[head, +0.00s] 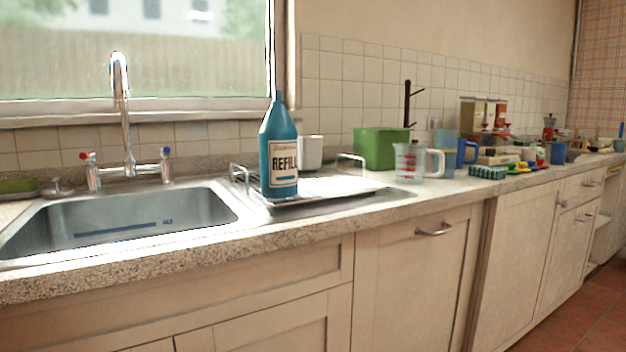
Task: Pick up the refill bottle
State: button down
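The refill bottle (278,150) is a teal bottle with a narrow neck and a pale label reading "REFILL". It stands upright on the front left part of the dish rack tray (335,187), just right of the sink. Its whole front shows and nothing covers it. My gripper is not in the head view.
The sink (140,215) with a tall tap (122,110) lies left of the bottle. A white cup (310,152) stands behind it. A green bin (380,148) and a measuring jug (409,163) stand to the right, with several clustered items beyond. The counter's front edge is clear.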

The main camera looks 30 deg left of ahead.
aim_at(278, 133)
jog(key=j+u, duration=0.2)
jog(key=u, duration=1.15)
